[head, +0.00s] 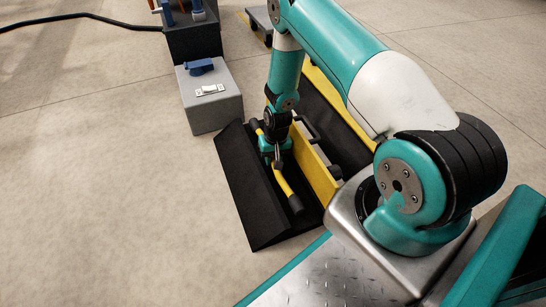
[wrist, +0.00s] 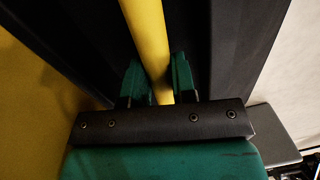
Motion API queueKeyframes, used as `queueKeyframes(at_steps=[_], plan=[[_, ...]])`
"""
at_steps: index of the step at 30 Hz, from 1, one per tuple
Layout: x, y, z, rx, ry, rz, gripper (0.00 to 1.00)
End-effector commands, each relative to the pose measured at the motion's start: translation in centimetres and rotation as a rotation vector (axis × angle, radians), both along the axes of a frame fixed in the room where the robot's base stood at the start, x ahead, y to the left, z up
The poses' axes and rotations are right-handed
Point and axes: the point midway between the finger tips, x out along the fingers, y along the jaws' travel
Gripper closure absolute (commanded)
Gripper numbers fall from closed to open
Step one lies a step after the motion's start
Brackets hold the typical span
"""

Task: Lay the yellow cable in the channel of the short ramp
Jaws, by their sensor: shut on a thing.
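The yellow cable (head: 284,182) has black ends and lies lengthwise along the black short ramp (head: 248,195). My gripper (head: 278,162) points down over the ramp and is shut on the cable near its middle. In the wrist view the cable (wrist: 147,38) runs between the two green fingers of my gripper (wrist: 157,82), with the dark ramp (wrist: 230,45) on both sides. The cable looks low, at or just above the channel; I cannot tell whether it touches the channel floor, which my gripper partly hides.
A yellow upright panel (head: 318,172) with a dark handle stands along the ramp's right side, close to my gripper. Another black ramp section (head: 325,110) lies behind it. A grey box (head: 212,108) with small items stands beyond the ramp. Floor at the left is clear.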

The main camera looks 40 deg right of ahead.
Motion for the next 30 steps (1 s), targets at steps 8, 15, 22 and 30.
queueKeyframes(at_steps=[8, 15, 22, 30], plan=[[0.0, 0.0, -0.8, 0.0, 0.0, 0.0, 1.0], [0.0, 0.0, -1.3, 0.0, 0.0, 0.0, 1.0], [0.0, 0.0, -1.3, 0.0, 0.0, 0.0, 0.45], [0.0, 0.0, -1.2, 0.0, 0.001, 0.0, 0.45]])
